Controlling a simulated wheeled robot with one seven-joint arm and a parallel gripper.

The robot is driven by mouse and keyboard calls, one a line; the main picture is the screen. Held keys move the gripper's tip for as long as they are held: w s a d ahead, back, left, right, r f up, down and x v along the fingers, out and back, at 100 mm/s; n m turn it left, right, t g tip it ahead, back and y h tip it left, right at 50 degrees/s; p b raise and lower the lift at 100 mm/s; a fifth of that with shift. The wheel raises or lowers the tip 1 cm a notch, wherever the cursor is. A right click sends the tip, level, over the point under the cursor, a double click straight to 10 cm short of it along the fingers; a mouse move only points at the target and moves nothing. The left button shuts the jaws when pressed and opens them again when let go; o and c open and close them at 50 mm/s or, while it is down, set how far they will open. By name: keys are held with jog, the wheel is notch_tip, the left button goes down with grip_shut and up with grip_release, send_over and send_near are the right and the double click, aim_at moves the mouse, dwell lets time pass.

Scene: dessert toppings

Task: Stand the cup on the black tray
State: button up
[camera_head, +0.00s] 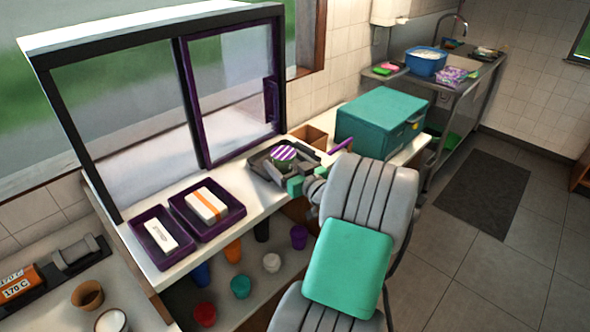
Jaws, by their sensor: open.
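The black tray (257,163) lies on the white counter, right of the purple trays. A round thing with purple and white stripes and a green edge (283,153) is at the tray, seemingly on it; it may be the cup, but its sides are too hidden to tell. My gripper (289,172) is open, low over the tray's near side and close to the striped thing. I cannot tell whether it touches. My arm covers the tray's right part.
Two purple trays (153,267) hold white boxes. A teal box (378,122) and a brown box (309,136) stand to the right. Several coloured cups, including a red cup (204,313), stand on the shelf below. A window frame (184,100) rises behind the counter.

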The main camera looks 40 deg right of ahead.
jog(key=b+v, duration=0.3)
jog(key=v, duration=0.8)
jog(key=shift+s, duration=0.25)
jog(key=shift+f, duration=0.1)
